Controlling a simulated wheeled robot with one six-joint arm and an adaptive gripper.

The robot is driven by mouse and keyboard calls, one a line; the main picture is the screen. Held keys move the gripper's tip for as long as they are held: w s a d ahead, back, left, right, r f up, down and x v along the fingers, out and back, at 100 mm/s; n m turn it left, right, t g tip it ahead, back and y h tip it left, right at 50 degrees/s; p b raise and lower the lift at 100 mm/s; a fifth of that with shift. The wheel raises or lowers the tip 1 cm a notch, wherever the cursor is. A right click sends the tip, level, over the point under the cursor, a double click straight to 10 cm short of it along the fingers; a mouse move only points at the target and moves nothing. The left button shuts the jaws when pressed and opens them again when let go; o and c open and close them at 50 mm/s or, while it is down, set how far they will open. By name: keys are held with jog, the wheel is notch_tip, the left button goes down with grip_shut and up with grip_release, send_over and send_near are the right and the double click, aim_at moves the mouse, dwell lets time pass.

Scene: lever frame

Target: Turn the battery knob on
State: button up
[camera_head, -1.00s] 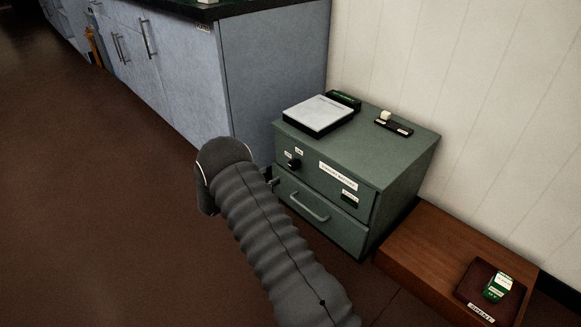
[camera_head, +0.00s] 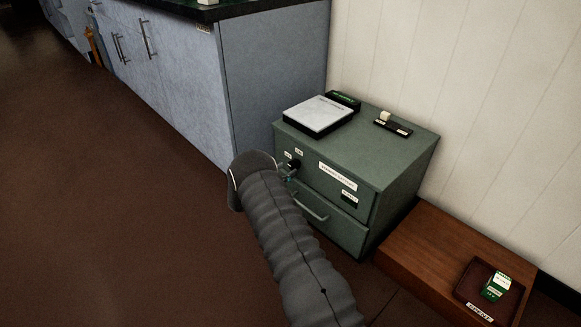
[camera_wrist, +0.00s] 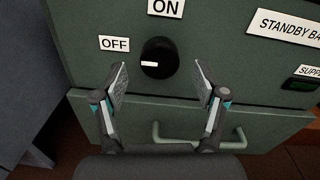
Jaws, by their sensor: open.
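The battery knob (camera_wrist: 158,58) is a round black knob on the green cabinet's upper front panel. Its white mark points left, toward the OFF label (camera_wrist: 114,44); the ON label (camera_wrist: 165,8) is above it. My gripper (camera_wrist: 161,85) is open in the wrist view, with one finger on each side of the knob and slightly below it, not closed on it. In the head view the knob (camera_head: 294,164) is partly hidden by my gripper (camera_head: 287,174). The green cabinet (camera_head: 385,165) also carries a STANDBY label (camera_wrist: 285,25).
A drawer handle (camera_wrist: 198,138) juts out below the knob. A flat scale-like device (camera_head: 318,114) and a small black strip (camera_head: 393,127) lie on the cabinet top. A low wooden platform (camera_head: 420,250) with a tray (camera_head: 466,292) stands at right. Blue cupboards (camera_head: 270,80) stand at left.

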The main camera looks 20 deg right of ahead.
aim_at(292, 166)
jog(key=shift+x, duration=1.5)
jog(key=c, duration=1.1)
jog(key=shift+c, duration=0.2)
